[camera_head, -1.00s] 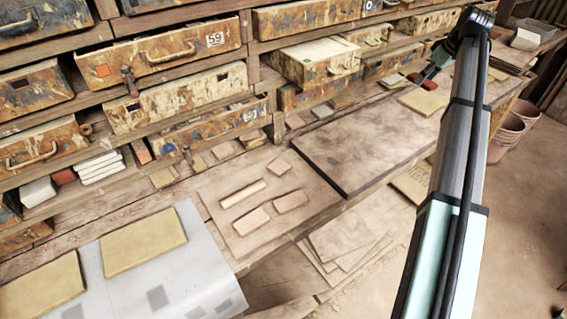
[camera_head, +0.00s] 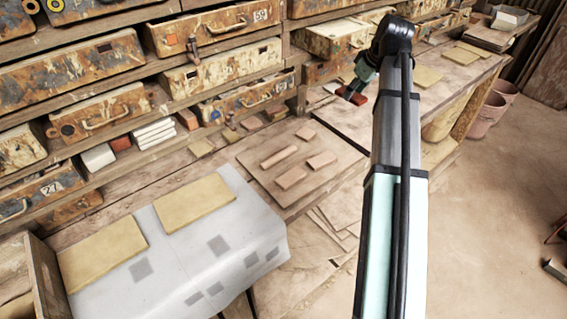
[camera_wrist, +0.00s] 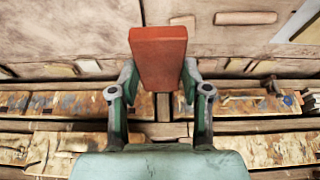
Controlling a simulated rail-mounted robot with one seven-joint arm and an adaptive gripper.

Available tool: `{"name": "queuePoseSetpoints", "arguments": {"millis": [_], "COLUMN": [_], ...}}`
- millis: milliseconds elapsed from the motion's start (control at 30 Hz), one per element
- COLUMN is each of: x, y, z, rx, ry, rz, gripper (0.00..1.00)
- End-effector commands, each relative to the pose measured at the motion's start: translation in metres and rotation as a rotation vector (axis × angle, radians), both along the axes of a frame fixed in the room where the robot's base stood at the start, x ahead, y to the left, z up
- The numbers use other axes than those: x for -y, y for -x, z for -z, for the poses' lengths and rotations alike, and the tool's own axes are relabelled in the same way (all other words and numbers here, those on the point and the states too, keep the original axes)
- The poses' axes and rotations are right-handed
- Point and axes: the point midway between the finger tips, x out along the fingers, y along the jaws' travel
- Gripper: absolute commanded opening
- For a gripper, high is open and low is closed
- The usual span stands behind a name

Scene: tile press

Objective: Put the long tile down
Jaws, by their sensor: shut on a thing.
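A long brick-red tile (camera_wrist: 158,57) is held between the two fingers of my gripper (camera_wrist: 160,82) in the wrist view. Its far end points up the picture. In the head view my gripper (camera_head: 352,88) is above the bench right of the middle, with the small red end of the tile (camera_head: 357,99) just showing. The bench is below the tile, and I see no contact with it. My arm hides part of the bench behind it.
A board (camera_head: 262,180) on the bench bears several pale pink pieces, including a narrow bar (camera_head: 279,157). A grey sheet (camera_head: 200,262) with yellowish slabs (camera_head: 195,203) lies at lower left. Rusty drawers (camera_head: 215,30) line the back. Pots (camera_head: 488,115) stand at right.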

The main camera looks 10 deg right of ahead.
Motion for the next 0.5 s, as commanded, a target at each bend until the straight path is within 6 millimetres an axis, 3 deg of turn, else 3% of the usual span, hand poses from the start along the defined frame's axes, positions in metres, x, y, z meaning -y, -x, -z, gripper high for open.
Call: {"name": "queuePoseSetpoints", "arguments": {"millis": [233, 500], "x": [-0.002, -0.002], "y": [0.005, 0.006], "z": [0.024, 0.084], "rx": [-0.011, -0.012], "ry": [-0.009, -0.009], "rz": [0.021, 0.019], "gripper": [0.09, 0.09]}}
